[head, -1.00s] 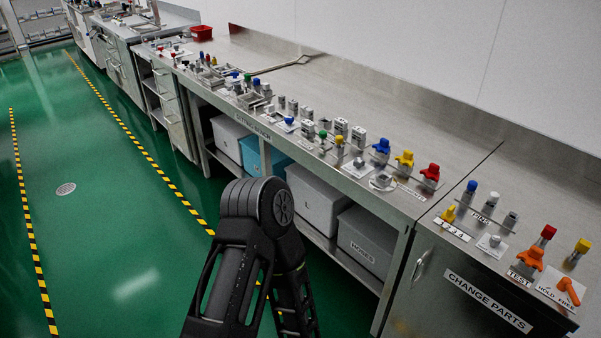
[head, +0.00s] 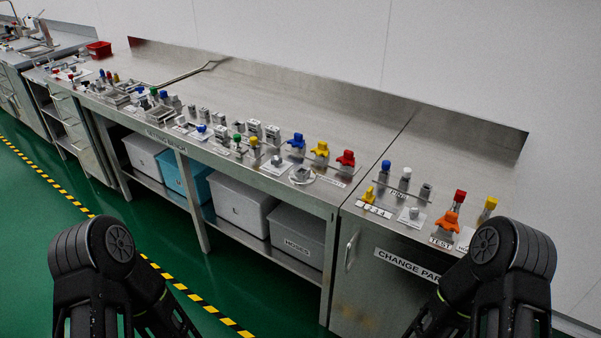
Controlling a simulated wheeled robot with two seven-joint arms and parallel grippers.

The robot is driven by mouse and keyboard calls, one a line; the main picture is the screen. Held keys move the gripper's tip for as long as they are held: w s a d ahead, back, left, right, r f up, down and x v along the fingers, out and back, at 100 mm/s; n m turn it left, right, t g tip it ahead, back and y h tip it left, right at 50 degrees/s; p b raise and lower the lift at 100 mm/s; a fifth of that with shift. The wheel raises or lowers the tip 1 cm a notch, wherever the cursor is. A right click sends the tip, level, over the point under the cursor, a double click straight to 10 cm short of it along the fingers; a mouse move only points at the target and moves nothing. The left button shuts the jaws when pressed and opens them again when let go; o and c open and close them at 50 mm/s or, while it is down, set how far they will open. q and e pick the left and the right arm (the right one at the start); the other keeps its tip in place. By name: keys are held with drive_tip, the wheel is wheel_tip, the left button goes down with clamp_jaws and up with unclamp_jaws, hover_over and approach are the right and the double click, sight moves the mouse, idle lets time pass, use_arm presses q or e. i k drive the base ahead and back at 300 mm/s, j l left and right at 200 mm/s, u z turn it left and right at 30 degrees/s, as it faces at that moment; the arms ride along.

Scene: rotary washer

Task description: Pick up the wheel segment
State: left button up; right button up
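I cannot pick out a wheel segment for certain among the many small parts on the steel bench (head: 290,97). A flat round metal piece (head: 302,175) lies near the bench's front edge, left of the change parts cabinet; it is too small to identify. Blue (head: 297,142), yellow (head: 320,150) and red (head: 346,158) knobbed parts stand behind it in a row. Black links of both my arms show at the lower left and lower right, in front of the bench. Neither gripper is in the picture.
The change parts cabinet (head: 378,285) stands at the right, with several knobbed parts on top. Grey bins and a blue bin (head: 196,184) sit on the shelf below the bench. A red tray (head: 99,49) is at the far left. Green floor (head: 40,250) is open at the left.

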sight(449, 222)
drive_tip(key=i+j+z, duration=0.9)
drive_tip(key=j+z, duration=0.15)
drive_tip(key=j, duration=0.3)
